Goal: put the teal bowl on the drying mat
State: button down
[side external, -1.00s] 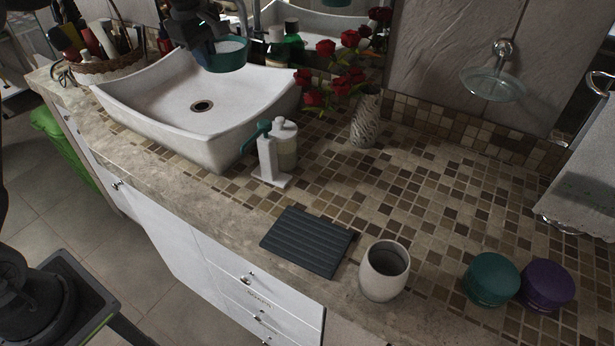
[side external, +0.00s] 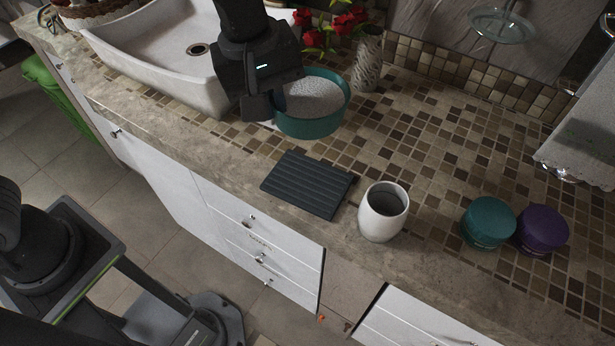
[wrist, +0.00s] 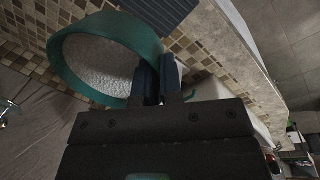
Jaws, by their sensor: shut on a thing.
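The teal bowl (side external: 311,126) has a pale speckled inside and hangs in the air above the counter. My gripper (side external: 268,100) is shut on the bowl's left rim in the side view. In the wrist view, the fingers (wrist: 158,80) pinch the rim of the bowl (wrist: 62,62). The dark ribbed drying mat (side external: 309,184) lies flat and empty on the counter, below and in front of the bowl. A corner of the mat (wrist: 160,12) shows at the top of the wrist view.
A white cup (side external: 383,212) stands just right of the mat. A teal jar (side external: 488,222) and a purple jar (side external: 541,229) stand further right. Behind are a patterned vase (side external: 368,60) with red roses and a white sink (side external: 150,50). The counter's front edge runs close to the mat.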

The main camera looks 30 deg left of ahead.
send_near(285, 187)
jog(key=f, duration=0.3)
jog(key=w+f, duration=0.1)
jog(key=f, duration=0.1)
jog(key=shift+d+f, duration=0.15)
jog(key=shift+d, duration=0.2)
jog(key=shift+f, duration=0.15)
jog(key=c, duration=1.3)
grip_release()
